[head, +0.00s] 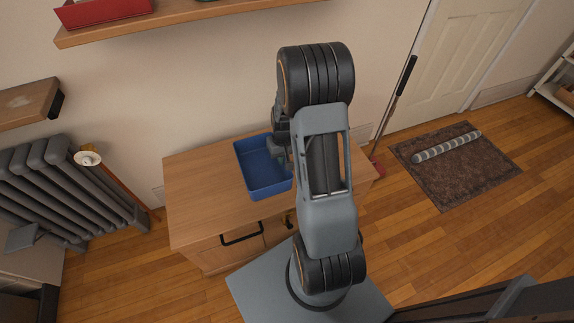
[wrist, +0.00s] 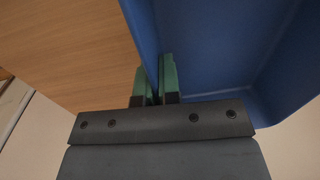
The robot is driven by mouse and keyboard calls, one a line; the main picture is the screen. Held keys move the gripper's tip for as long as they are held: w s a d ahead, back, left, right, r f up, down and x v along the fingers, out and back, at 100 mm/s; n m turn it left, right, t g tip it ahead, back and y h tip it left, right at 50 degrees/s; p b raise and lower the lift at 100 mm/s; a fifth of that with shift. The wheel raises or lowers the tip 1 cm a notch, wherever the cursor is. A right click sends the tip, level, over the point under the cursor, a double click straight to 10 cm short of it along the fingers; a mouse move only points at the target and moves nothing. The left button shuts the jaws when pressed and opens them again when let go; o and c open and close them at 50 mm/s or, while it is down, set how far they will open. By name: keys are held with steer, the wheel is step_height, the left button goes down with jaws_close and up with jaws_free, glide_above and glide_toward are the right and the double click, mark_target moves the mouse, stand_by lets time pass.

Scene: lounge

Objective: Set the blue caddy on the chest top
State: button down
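The blue caddy (head: 262,182) is an open, rectangular tub, seen over the left-middle part of the wooden chest top (head: 203,197). In the wrist view the caddy (wrist: 210,45) fills the upper right, with the wood top (wrist: 75,50) at the left. My gripper (wrist: 155,78) has its green fingers on either side of one caddy wall, closed on it. In the head view my gripper (head: 282,156) is at the caddy's right side, partly hidden by my arm. The caddy looks level; I cannot tell whether its base touches the top.
A wall shelf (head: 185,17) with a red box (head: 104,11) is above the chest. A grey radiator (head: 70,190) stands at the left. A brown mat (head: 455,165) with a striped roll (head: 447,147) lies at the right. The chest top left of the caddy is bare.

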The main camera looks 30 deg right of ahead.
steer(key=d+f, duration=0.1)
steer(key=w+d+f+b, duration=0.1)
steer(key=f, duration=0.1)
steer(key=w+d+f, duration=0.1)
steer(key=f, duration=0.1)
steer(key=shift+w+d+f, duration=0.1)
steer(key=shift+d+f, duration=0.15)
steer(key=shift+d, duration=0.15)
steer(key=shift+w+d+f+b, duration=0.1)
steer(key=shift+f+b, duration=0.25)
steer(key=shift+f, duration=0.55)
steer(key=shift+w+d+f+b, duration=0.1)
steer(key=shift+f+b, duration=0.25)
steer(key=shift+f, duration=0.5)
steer(key=shift+f, duration=0.15)
steer(key=c, duration=1.3)
jaws_free()
